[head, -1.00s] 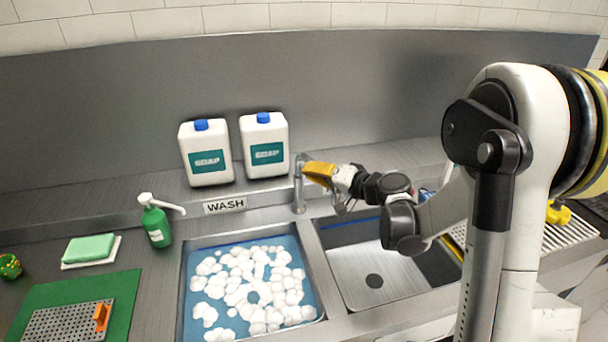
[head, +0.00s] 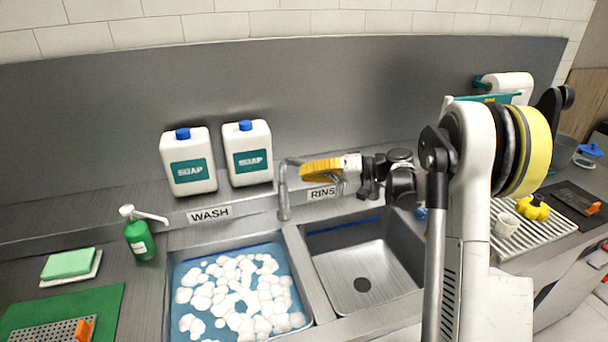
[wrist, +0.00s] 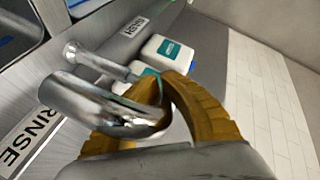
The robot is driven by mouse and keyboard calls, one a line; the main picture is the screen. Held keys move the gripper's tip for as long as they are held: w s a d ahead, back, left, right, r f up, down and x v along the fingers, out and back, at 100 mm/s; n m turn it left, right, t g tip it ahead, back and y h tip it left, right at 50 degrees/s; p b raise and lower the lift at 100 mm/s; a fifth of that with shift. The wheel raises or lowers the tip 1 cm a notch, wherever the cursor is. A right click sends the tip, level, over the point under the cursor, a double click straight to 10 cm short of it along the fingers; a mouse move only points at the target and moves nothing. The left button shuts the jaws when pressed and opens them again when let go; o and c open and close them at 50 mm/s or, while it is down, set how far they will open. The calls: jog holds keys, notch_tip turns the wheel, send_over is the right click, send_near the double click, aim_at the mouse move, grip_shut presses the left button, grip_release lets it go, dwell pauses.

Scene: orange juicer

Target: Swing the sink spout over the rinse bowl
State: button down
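The chrome faucet (head: 284,192) stands behind the divider between the two basins. From its post top, the spout (head: 293,161) extends right and passes behind my fingers, so its outlet is hidden in the head view. The rinse bowl (head: 385,262) is the empty steel basin at right, with a dark drain. My gripper (head: 308,172), with yellow-orange fingers, is at the spout above the rinse bowl's back left. In the wrist view, the fingertips (wrist: 165,80) meet, and the chrome spout (wrist: 95,105) crosses in front of one finger. Whether the spout is gripped or only touched is unclear.
The foamy wash basin (head: 175,290) is at left. Two soap jugs (head: 188,178) stand on the back ledge. A green pump bottle (head: 139,240) and sponge (head: 68,263) are farther left. A drying rack (head: 520,236) with a yellow object is at right.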

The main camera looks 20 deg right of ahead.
jog(key=shift+w+d+r, duration=0.25)
jog(key=shift+d+r, duration=0.05)
jog(key=shift+r, duration=0.05)
jog(key=c, duration=1.3)
grip_release()
jog(key=shift+d, duration=0.2)
jog(key=shift+a+f, duration=0.15)
jog(key=v, duration=1.2)
